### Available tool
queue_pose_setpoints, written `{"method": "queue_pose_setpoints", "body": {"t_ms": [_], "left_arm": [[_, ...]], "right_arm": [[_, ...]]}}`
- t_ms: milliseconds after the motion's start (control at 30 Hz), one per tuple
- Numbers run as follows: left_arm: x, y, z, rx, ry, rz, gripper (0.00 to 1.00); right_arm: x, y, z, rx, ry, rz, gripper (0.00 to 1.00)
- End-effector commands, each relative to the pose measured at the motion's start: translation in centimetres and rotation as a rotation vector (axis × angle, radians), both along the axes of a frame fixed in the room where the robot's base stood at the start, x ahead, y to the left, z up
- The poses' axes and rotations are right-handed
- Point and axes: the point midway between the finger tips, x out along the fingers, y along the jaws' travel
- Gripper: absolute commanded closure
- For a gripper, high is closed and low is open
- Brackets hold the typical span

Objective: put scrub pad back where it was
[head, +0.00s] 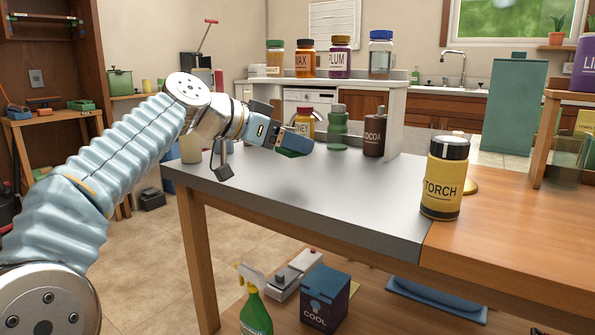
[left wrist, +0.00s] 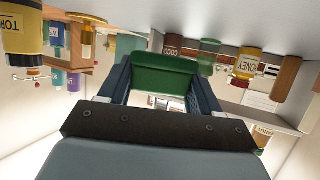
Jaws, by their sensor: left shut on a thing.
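The green scrub pad (head: 296,150) is between the fingertips of my left gripper (head: 290,138), held in the air above the grey part of the table (head: 330,190). In the left wrist view the pad (left wrist: 163,78) spans the gap between the two dark fingers of the gripper (left wrist: 162,85). Its far side is hidden. My right gripper is not in view.
A yellow TORCH jar (head: 443,190) stands near the table's front edge. A HONEY jar (head: 303,124), a green bottle (head: 338,132) and a brown COCOA bottle (head: 375,136) stand at the back, below a shelf (head: 335,86) with several jars. The table's grey middle is clear.

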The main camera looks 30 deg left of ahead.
Motion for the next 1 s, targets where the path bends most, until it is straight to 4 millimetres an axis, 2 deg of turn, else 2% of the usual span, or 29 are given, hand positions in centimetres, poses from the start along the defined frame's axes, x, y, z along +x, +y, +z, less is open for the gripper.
{"method": "queue_pose_setpoints", "body": {"t_ms": [133,267,300,400,833,867,1000], "left_arm": [[0.8,-0.2,-1.1,-0.001,0.001,-0.001,0.65],[2.1,-0.6,-3.3,0.000,0.002,-0.001,0.65],[2.0,-0.5,-4.2,0.000,0.002,0.001,0.65],[1.9,-0.6,-5.3,0.000,0.001,0.000,0.65],[1.9,-0.6,-5.8,0.000,-0.001,0.000,0.65],[1.9,-0.6,-5.8,0.000,-0.001,0.000,0.35],[1.9,-0.6,-5.7,0.000,0.000,0.000,0.14]], "right_arm": [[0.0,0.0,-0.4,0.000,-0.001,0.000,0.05],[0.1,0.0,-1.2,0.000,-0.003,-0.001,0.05],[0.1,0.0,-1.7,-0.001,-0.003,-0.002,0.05],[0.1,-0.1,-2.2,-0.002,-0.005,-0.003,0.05],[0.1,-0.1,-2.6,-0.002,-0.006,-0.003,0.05],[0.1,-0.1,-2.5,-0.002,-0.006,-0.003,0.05],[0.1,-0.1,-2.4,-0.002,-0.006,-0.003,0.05]]}}
